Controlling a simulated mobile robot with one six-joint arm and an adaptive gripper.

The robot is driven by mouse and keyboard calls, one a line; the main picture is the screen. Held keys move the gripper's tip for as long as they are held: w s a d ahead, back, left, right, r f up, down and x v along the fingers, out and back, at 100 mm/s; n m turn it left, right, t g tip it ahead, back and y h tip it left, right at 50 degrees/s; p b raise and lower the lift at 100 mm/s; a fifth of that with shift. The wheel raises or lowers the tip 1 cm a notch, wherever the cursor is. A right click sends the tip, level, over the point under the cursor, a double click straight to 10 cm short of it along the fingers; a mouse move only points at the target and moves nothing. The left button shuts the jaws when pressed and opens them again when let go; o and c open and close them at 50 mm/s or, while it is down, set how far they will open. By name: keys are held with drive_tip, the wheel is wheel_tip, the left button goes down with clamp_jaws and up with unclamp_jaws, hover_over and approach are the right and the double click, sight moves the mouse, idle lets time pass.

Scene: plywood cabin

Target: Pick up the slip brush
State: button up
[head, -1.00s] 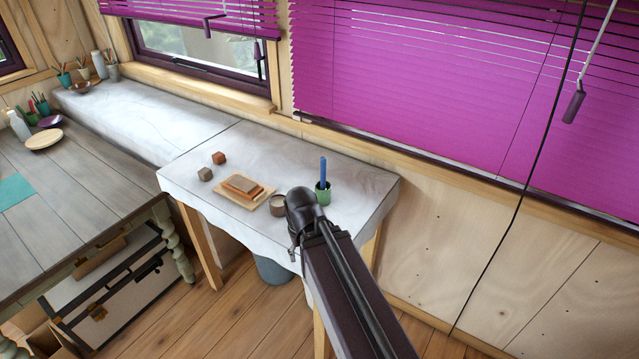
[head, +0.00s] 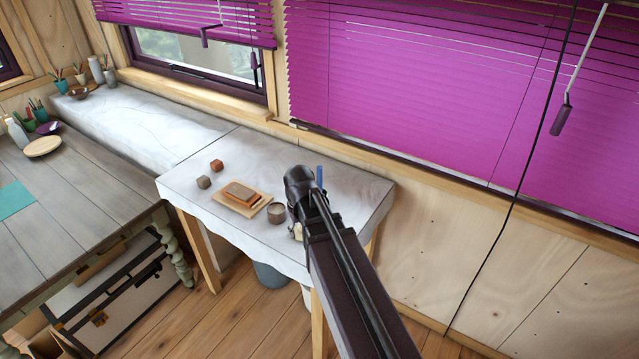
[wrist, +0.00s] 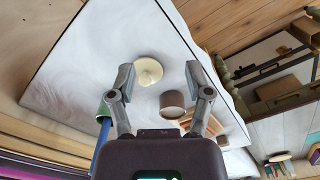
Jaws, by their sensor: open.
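A blue upright stick (head: 319,176), which looks like the slip brush's handle, shows just right of my arm's end in the head view. In the wrist view the blue handle (wrist: 98,142) stands in a green cup (wrist: 103,110) left of my gripper, partly hidden by it; its bristles cannot be made out. My gripper (wrist: 160,77) is open and empty above the cloth-covered table. The handle is outside the jaws, beside the left finger. In the head view my arm hides the green cup and the fingers.
A round cream object (wrist: 148,70) lies below the jaws, with a brown-grey cup (head: 276,213) beside it. A board (head: 232,203) with a brown block and two small cubes sit left on the white-covered table (head: 340,215). The wall and magenta blinds (head: 400,90) stand behind.

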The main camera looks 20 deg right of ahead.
drive_tip(key=w+d+r+p, duration=0.4)
drive_tip(key=w, duration=0.3)
drive_tip(key=w+d+r+p, duration=0.3)
drive_tip(key=w+r, duration=0.2)
drive_tip(key=w, duration=0.1)
wheel_tip(320, 180, up, 5)
drive_tip(key=n+p, duration=0.1)
drive_tip(key=p, duration=0.4)
hover_over(320, 167)
drive_tip(key=shift+f, duration=0.2)
drive_tip(key=shift+d, duration=0.1)
drive_tip(key=shift+f, duration=0.2)
wheel_tip(320, 167, down, 8)
drive_tip(key=b, duration=0.8)
drive_tip(key=shift+f, duration=0.15)
drive_tip(key=shift+b, duration=0.3)
drive_tip(key=shift+f+b, duration=2.55)
drive_tip(key=shift+f, duration=0.05)
